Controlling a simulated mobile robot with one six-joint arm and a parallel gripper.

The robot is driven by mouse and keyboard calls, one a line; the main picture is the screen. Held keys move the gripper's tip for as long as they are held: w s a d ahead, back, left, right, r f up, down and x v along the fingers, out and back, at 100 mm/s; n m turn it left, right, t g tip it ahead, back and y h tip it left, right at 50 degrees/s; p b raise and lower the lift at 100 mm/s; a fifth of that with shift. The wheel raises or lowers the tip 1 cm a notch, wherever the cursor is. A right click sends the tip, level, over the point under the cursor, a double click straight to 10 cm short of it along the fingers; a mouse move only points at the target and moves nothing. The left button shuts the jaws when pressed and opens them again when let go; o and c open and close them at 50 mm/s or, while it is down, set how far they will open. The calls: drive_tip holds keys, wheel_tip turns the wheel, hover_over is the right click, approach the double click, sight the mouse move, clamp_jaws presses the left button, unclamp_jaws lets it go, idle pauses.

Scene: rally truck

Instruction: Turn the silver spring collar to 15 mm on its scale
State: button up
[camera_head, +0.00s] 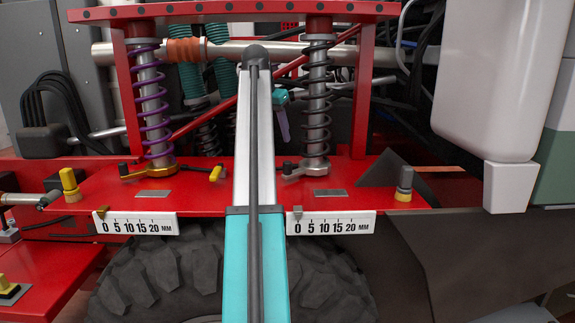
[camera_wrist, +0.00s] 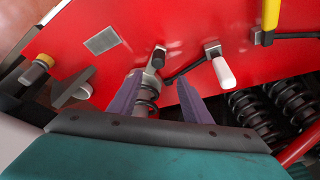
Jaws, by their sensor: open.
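The silver spring collar (camera_head: 312,167) sits at the foot of the right shock, under its dark coil spring. Its short arm ends in a black knob (camera_head: 288,167) pointing left. The right scale (camera_head: 335,223) reads 0 to 20 mm, and its grey pointer (camera_head: 297,211) stands at about 0. My gripper (camera_head: 283,120) is left of the right shock, above the collar, partly hidden by my arm. In the wrist view my gripper (camera_wrist: 160,78) has its two purple fingers apart and empty. The collar (camera_wrist: 140,78) and the black knob (camera_wrist: 158,58) show between and beyond them.
The left shock has a gold collar (camera_head: 160,171) and its own scale (camera_head: 137,223). A yellow-handled lever (camera_head: 215,173) stands near it. A white-handled lever (camera_wrist: 222,70) is beside the black knob. A grey post (camera_head: 404,180) with a yellow base stands at right.

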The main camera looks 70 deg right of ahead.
sight(288, 162)
drive_tip(key=shift+s+d, duration=0.1)
drive_tip(key=shift+s, duration=0.1)
drive_tip(key=b+x, duration=0.4)
drive_tip(key=x, duration=1)
drive_tip(key=shift+s+b, duration=0.1)
drive_tip(key=shift+b, duration=0.3)
clamp_jaws()
drive_tip(key=shift+a, duration=0.4)
drive_tip(key=shift+d, duration=0.35)
drive_tip(key=shift+s, duration=0.15)
